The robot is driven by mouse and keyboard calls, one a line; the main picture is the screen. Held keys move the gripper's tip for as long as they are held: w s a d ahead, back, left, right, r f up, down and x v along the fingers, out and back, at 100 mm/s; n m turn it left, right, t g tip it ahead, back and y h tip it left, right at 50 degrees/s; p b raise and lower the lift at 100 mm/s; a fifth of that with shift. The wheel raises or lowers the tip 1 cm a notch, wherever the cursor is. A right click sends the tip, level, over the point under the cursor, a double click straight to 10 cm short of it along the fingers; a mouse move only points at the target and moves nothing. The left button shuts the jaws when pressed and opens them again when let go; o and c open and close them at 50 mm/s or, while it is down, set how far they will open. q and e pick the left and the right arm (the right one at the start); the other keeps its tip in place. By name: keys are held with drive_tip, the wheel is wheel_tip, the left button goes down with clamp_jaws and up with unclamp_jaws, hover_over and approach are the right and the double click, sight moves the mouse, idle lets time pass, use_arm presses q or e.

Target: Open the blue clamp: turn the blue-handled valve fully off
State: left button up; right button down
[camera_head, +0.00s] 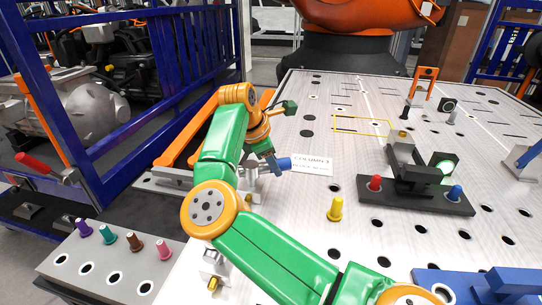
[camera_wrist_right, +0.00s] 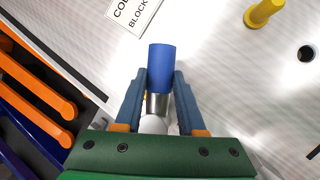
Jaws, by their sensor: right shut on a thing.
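The blue valve handle (camera_head: 284,163) sticks out to the right from a small metal clamp (camera_head: 249,182) near the left edge of the perforated table. My right gripper (camera_head: 272,164) reaches down to it from above. In the right wrist view, the blue handle (camera_wrist_right: 162,66) and its silver stem (camera_wrist_right: 157,103) lie between the two fingers of my right gripper (camera_wrist_right: 164,78), which is shut on the handle. My arm and gripper partly hide the clamp and valve body in the head view. My left gripper is not in view.
A white label (camera_head: 312,163) lies right of the handle. A yellow peg (camera_head: 335,208) stands in front of it. A black fixture (camera_head: 430,196) with red and blue pegs is farther right. A blue fence (camera_head: 150,80) and orange rails (camera_head: 190,130) border the left side.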

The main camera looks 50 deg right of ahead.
drive_tip(key=m, duration=0.1)
drive_tip(key=s+a+m+g+p, duration=0.1)
drive_tip(key=m, duration=0.1)
drive_tip(key=shift+s+g, duration=0.1)
drive_tip(key=shift+g, duration=0.2)
drive_tip(key=shift+s+a+m+g+y+p, duration=0.15)
drive_tip(key=shift+a+m+g+p, duration=0.15)
drive_tip(key=shift+m, duration=0.35)
drive_tip(key=shift+s+a+m+g+y+p, duration=0.15)
drive_tip(key=shift+a+m+g+p, duration=0.15)
drive_tip(key=shift+m, duration=0.35)
drive_tip(key=shift+f, duration=0.1)
drive_tip(key=c, duration=0.5)
unclamp_jaws()
drive_tip(key=shift+s, duration=0.1)
drive_tip(key=v, duration=0.7)
